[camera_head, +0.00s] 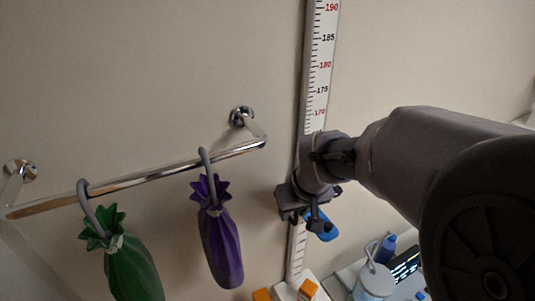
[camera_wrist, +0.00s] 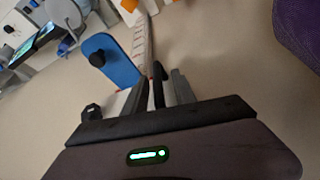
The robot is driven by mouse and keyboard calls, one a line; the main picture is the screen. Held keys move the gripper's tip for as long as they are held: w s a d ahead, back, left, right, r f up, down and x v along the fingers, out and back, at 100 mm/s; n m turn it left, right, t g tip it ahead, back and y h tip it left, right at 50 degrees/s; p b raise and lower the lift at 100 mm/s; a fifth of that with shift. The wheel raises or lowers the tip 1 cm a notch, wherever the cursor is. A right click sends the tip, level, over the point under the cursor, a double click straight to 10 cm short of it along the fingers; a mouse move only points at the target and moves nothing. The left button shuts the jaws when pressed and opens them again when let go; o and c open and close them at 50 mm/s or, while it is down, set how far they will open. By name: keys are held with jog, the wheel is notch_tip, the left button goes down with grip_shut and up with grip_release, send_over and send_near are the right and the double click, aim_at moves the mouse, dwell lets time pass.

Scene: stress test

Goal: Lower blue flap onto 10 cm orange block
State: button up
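A tall white ruler (camera_head: 319,60) with black and red numbers stands upright against the wall. The blue flap (camera_head: 322,224) is at the ruler, just below my gripper (camera_head: 303,212). In the wrist view the blue flap (camera_wrist: 118,66) with a black knob lies left of the ruler (camera_wrist: 143,45), beyond dark and grey bars around my gripper. Whether the fingers are apart or touch anything is unclear. Two orange blocks (camera_head: 262,295) (camera_head: 308,289) show at the bottom of the head view, well below the flap; their sizes are not readable. An orange piece (camera_wrist: 130,5) shows in the wrist view.
A chrome rail (camera_head: 150,178) on the wall at left carries a green bag (camera_head: 132,270) and a purple bag (camera_head: 219,245) on grey hooks. A white lidded container (camera_head: 374,282), a blue bottle (camera_head: 386,248) and a dark screen (camera_head: 405,265) stand at lower right.

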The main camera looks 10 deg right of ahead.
grip_shut()
jog(key=shift+r, duration=0.1)
dwell(1.2)
